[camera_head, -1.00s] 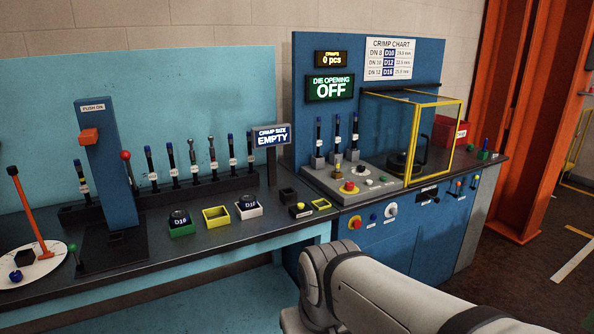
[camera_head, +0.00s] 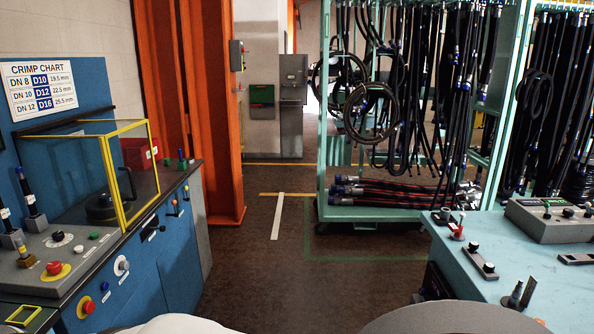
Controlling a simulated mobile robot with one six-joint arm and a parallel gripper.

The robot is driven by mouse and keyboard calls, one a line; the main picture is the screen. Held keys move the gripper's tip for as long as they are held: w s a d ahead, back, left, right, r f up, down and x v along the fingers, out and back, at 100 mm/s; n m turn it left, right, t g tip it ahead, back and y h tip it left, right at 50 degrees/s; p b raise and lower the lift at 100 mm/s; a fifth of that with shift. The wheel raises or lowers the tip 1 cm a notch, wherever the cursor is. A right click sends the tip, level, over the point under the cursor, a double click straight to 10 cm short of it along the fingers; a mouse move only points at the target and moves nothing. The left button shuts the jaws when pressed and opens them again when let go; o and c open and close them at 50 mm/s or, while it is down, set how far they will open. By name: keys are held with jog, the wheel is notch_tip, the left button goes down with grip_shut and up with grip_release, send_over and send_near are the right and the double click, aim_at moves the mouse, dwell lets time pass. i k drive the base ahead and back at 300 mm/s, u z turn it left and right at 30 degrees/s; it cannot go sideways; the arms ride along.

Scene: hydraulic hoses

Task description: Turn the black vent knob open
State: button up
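I cannot tell which part is the black vent knob. Small black knobs show on the grey control box (camera_head: 550,228) at the far right, but their labels are too small to read. A black-topped fitting (camera_head: 474,247) sits on a grey block on the teal bench (camera_head: 545,291) at the right. Another black knob (camera_head: 57,235) is on the crimper's grey panel (camera_head: 45,262) at the left. My gripper is not in view; only pale rounded parts of mine show along the bottom edge.
The blue crimp bench (camera_head: 133,285) with its yellow-framed guard (camera_head: 112,182) stands at the left. A teal rack (camera_head: 324,130) full of black hoses stands at the back right. Dark floor (camera_head: 262,283) lies open between the benches.

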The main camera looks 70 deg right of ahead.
aim_at(567, 213)
jog(key=z, duration=2.85)
jog(key=i, duration=2.7)
jog(key=z, duration=2.4)
jog(key=i, duration=0.5)
jog(key=u, duration=0.05)
